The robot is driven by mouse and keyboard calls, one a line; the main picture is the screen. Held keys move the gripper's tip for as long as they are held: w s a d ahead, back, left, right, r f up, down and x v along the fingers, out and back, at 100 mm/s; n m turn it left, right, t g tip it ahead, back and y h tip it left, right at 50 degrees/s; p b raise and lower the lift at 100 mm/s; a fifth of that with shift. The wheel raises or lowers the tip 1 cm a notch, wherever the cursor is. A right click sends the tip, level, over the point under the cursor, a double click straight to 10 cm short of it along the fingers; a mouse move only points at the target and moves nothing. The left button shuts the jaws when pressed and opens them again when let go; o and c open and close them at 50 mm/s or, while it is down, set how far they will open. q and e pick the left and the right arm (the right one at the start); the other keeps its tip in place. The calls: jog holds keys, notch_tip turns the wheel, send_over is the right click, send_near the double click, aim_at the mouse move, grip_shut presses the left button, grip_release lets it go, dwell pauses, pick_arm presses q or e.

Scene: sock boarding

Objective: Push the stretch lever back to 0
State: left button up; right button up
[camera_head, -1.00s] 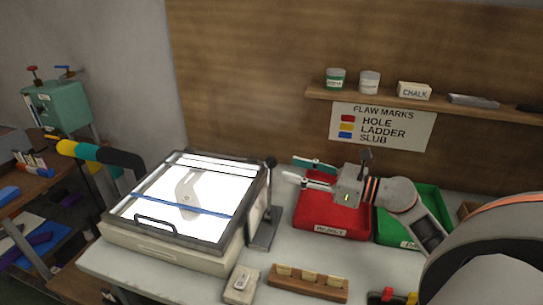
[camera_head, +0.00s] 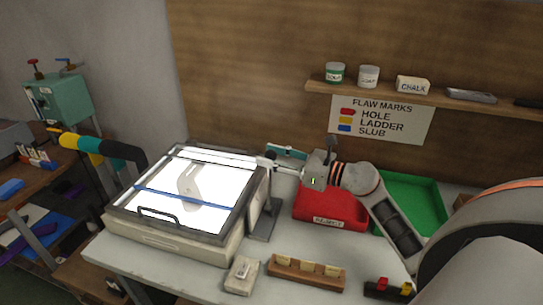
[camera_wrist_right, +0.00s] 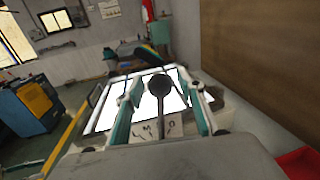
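The stretch lever shows in the right wrist view as a dark round knob (camera_wrist_right: 159,86) on a thin stem, above a pale plate (camera_wrist_right: 156,128) with dark marks too small to read. In the head view its grey stand (camera_head: 265,222) is at the right side of the light box (camera_head: 150,228), and its top is largely hidden by my gripper. My right gripper (camera_head: 277,158) is open, its fingers on either side of the knob in the wrist view (camera_wrist_right: 163,90). I cannot tell whether they touch it. A pale sock shape (camera_head: 190,187) lies on the lit panel. My left gripper is out of view.
A red bin (camera_head: 328,208) and a green bin (camera_head: 420,195) stand behind and under my right arm. A wooden holder (camera_head: 305,272) and a small pale block (camera_head: 241,275) lie at the front. A shelf (camera_head: 420,97) is on the back wall.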

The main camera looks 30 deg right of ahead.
grip_shut()
jog(key=w+d+m, duration=0.1)
jog(key=w+d+f+m, duration=0.1)
jog(key=d, duration=0.1)
jog(key=w+d+m, duration=0.1)
jog(key=shift+w+d+f+m+g, duration=0.15)
jog(key=shift+w+f+m+g, duration=0.15)
jog(key=shift+f+m, duration=0.1)
jog(key=shift+o, duration=1.6)
grip_release()
jog(key=shift+w, duration=0.1)
jog(key=v, duration=1.2)
